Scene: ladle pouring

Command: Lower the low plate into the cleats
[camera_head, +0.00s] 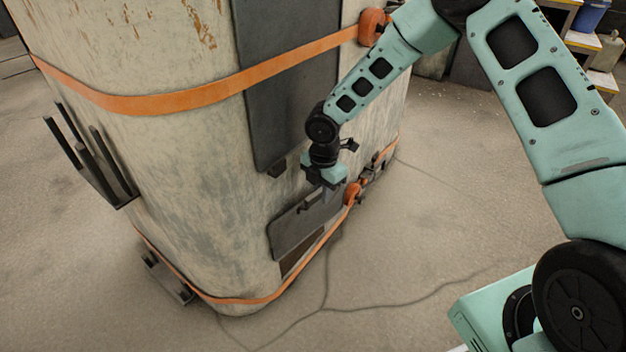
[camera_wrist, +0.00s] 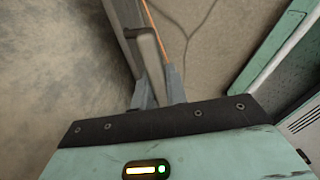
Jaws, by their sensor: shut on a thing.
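The low plate (camera_head: 290,234) is a small dark grey panel low on the side of a big pale, worn vessel. My gripper (camera_head: 324,192) is at its top edge, shut on its handle. In the wrist view the two fingers of my gripper (camera_wrist: 160,92) close around the handle (camera_wrist: 150,44), and the plate (camera_wrist: 122,30) shows edge-on. The plate looks slightly tilted against the vessel wall. A dark brown patch (camera_head: 300,262) shows below it. I cannot make out the cleats at the plate; the plate and strap may hide them.
An orange strap (camera_head: 240,300) runs around the vessel's foot, close to the plate, with an orange ratchet (camera_head: 352,193) just right. A tall dark plate (camera_head: 285,90) hangs above. Dark prongs (camera_head: 95,165) stick out at the left. Open floor (camera_head: 450,220) lies to the right.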

